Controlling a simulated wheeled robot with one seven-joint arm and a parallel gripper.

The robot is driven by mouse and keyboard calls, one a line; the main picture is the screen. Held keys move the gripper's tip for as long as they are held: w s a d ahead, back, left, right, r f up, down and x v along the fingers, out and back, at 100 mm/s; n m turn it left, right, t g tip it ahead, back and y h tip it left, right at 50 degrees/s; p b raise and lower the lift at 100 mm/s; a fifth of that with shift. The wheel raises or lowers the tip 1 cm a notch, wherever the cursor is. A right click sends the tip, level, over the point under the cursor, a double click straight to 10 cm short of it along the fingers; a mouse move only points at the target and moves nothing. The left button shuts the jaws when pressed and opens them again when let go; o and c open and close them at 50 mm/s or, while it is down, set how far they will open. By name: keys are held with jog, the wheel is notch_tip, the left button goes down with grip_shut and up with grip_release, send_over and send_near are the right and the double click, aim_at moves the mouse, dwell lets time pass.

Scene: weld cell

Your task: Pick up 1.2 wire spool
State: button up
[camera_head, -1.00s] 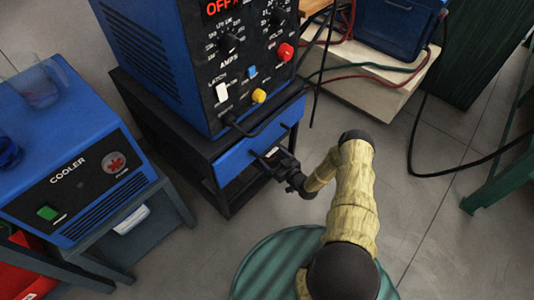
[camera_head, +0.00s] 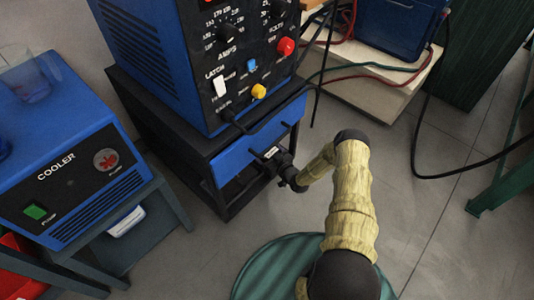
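No wire spool is visible in the head view. My gripper (camera_head: 274,161) is at the blue drawer front (camera_head: 238,162) of the black cart, by a small pale label in its middle. The gripper is small and dark here, and its fingers blend with the drawer's dark fittings. I cannot tell whether it is open, shut or touching a handle. The inside of the drawer is hidden.
The blue welding machine (camera_head: 155,55) stands on the black cart (camera_head: 160,130). A blue cooler (camera_head: 75,175) stands on a stand at left. A pale low platform (camera_head: 385,95) with cables is at upper right. A black cable (camera_head: 450,174) crosses the grey floor.

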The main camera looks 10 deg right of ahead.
jog(key=c, duration=1.4)
jog(key=shift+r, duration=0.1)
jog(key=shift+c, duration=0.9)
notch_tip(320, 180, up, 10)
jog(key=p, duration=0.6)
